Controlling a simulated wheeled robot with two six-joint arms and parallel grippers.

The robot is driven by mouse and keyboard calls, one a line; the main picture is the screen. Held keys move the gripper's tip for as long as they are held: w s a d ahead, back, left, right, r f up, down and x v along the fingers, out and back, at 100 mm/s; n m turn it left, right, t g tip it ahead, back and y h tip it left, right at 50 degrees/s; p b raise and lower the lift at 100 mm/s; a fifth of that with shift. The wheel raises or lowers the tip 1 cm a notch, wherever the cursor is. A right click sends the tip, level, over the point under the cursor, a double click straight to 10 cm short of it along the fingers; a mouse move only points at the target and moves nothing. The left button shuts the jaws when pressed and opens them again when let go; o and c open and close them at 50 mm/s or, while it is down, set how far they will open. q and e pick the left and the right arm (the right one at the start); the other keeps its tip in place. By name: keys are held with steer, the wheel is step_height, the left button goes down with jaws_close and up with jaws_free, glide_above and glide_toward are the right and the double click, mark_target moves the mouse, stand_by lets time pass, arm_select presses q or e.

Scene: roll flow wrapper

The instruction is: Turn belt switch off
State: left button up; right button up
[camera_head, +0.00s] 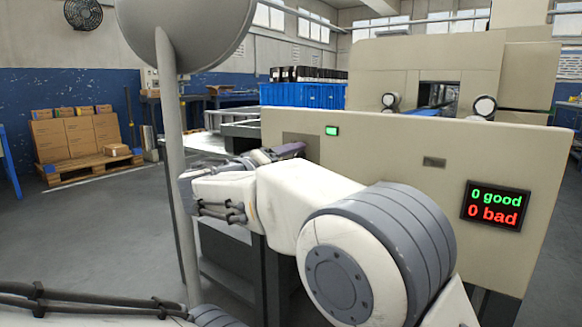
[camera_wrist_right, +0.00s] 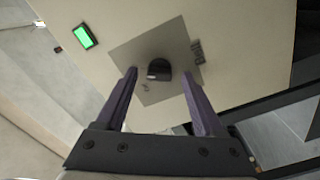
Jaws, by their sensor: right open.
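The belt switch (camera_wrist_right: 158,70) is a black rotary knob on a square grey plate (camera_wrist_right: 135,50) in the right wrist view. My right gripper (camera_wrist_right: 159,77) is open, with one purple finger to each side of the knob in that view. I cannot tell whether the fingers touch it. In the head view my right gripper (camera_head: 288,151) is in front of the beige machine panel (camera_head: 390,150), and the knob is hidden there. My left gripper is not in view.
A grey pole (camera_head: 172,130) stands in front at left. Boxes (camera_head: 75,140) on a pallet stand farther back, with open floor before them.

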steer(key=shift+w+d, duration=0.25)
steer(key=shift+w, duration=0.05)
jaws_close()
